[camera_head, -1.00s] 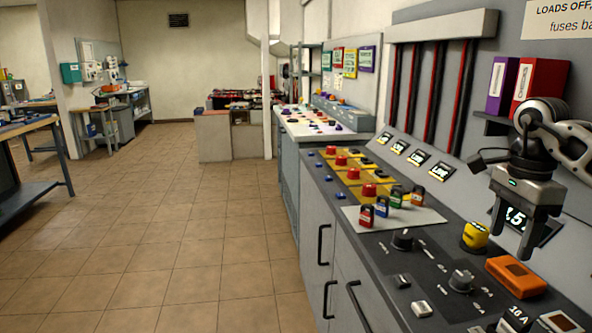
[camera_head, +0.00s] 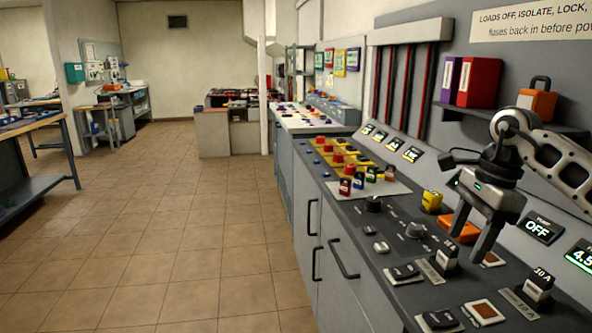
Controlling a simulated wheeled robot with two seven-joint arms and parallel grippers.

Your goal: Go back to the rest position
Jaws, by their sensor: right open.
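My right gripper (camera_head: 468,245) hangs at the right of the view with its fingers pointing down over the grey console (camera_head: 368,245). Its jaws are open and I see nothing between them. In the picture it stands in front of an orange block (camera_head: 457,226) and partly hides it. I cannot tell whether the fingertips touch the console top or a switch. My right arm (camera_head: 560,165) reaches in from the right edge. My left gripper is not in view.
The console carries knobs, a yellow padlock (camera_head: 431,201) and small coloured padlocks on a pale plate (camera_head: 395,188). A shelf (camera_head: 510,118) with binders (camera_head: 480,82) and an orange padlock (camera_head: 537,102) is above. The tiled floor (camera_head: 190,230) at left is clear.

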